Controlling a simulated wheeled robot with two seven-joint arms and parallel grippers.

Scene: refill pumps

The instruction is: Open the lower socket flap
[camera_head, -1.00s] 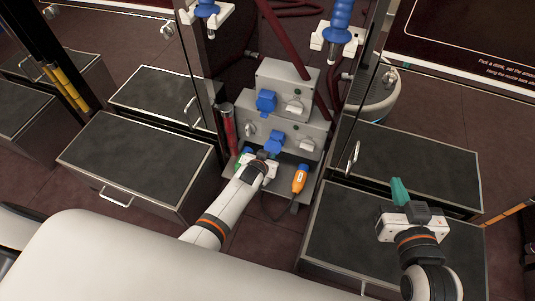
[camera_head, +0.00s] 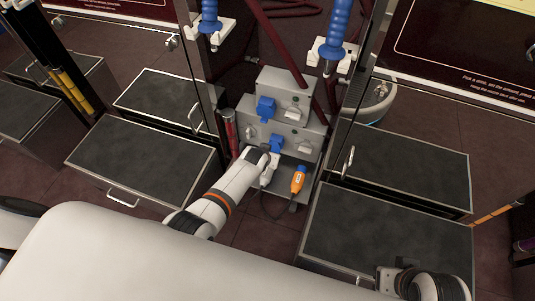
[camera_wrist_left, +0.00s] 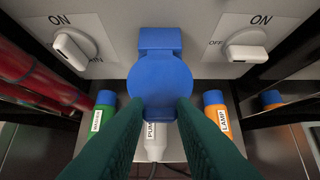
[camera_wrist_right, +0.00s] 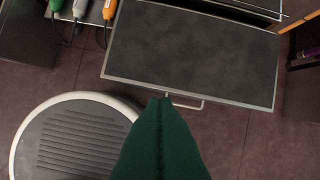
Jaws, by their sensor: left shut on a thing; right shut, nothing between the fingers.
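The lower socket flap (camera_head: 277,142) is blue and sits on the front of the lower grey socket box (camera_head: 312,133). In the left wrist view the flap (camera_wrist_left: 160,82) is a round blue disc below a square hinge block. My left gripper (camera_wrist_left: 160,112) is shut on the flap, its green fingers at the disc's lower edge; the disc hides part of their contact. I cannot tell how far the flap is tilted. In the head view my left gripper (camera_head: 268,154) is just at the flap. My right gripper (camera_wrist_right: 161,100) is shut and empty, away from the socket boxes.
The upper box has its own blue flap (camera_head: 265,108). White switches (camera_wrist_left: 70,48) and (camera_wrist_left: 246,48) flank the lower flap. Green, white and orange (camera_head: 298,180) labelled plugs stand below. A red cylinder (camera_head: 230,128) is at left. Dark-topped drawers (camera_head: 140,160) stand on both sides.

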